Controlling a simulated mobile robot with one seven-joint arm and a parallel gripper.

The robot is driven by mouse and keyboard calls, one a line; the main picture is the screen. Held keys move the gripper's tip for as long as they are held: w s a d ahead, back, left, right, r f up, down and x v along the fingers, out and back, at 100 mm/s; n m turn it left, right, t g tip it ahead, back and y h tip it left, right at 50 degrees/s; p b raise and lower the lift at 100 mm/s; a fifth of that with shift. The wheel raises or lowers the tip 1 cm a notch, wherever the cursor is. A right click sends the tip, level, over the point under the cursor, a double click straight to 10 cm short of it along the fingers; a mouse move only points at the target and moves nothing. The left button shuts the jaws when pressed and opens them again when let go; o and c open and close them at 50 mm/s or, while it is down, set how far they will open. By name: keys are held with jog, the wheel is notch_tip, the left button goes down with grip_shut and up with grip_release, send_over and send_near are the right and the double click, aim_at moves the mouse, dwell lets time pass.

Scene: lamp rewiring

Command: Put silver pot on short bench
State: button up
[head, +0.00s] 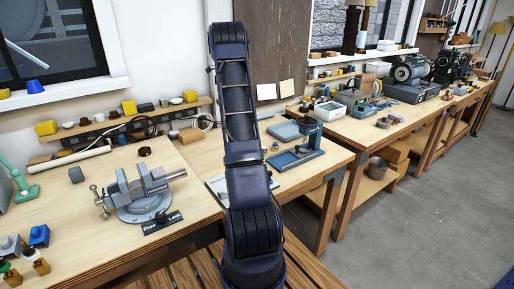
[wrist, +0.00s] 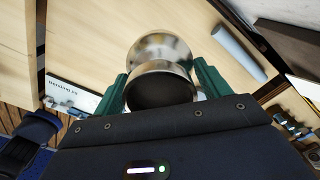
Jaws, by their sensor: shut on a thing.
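A shiny silver pot (wrist: 160,48) is between the two green fingers of my gripper (wrist: 160,84) in the wrist view. The gripper is shut on it, and its dark round near end faces the palm. My arm fills the middle of the head view, and my gripper does not show there. A low slatted wooden bench (head: 179,277) is at the bottom of the head view, partly hidden by my arm. I cannot tell for sure that this is the short bench.
A workbench with a grey vise (head: 146,196) stands at left. A grey metal bucket (head: 377,168) sits on the right bench's lower shelf. The wrist view shows a blue-grey cylinder (wrist: 238,52). Grey floor (head: 440,215) is clear at right.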

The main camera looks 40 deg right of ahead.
jog(key=shift+s+d+f, duration=0.1)
jog(key=shift+d+f, duration=0.15)
jog(key=shift+f, duration=0.1)
notch_tip(320, 180, down, 19)
jog(key=shift+f, duration=0.15)
jog(key=shift+f, duration=0.15)
jog(key=o, duration=1.2)
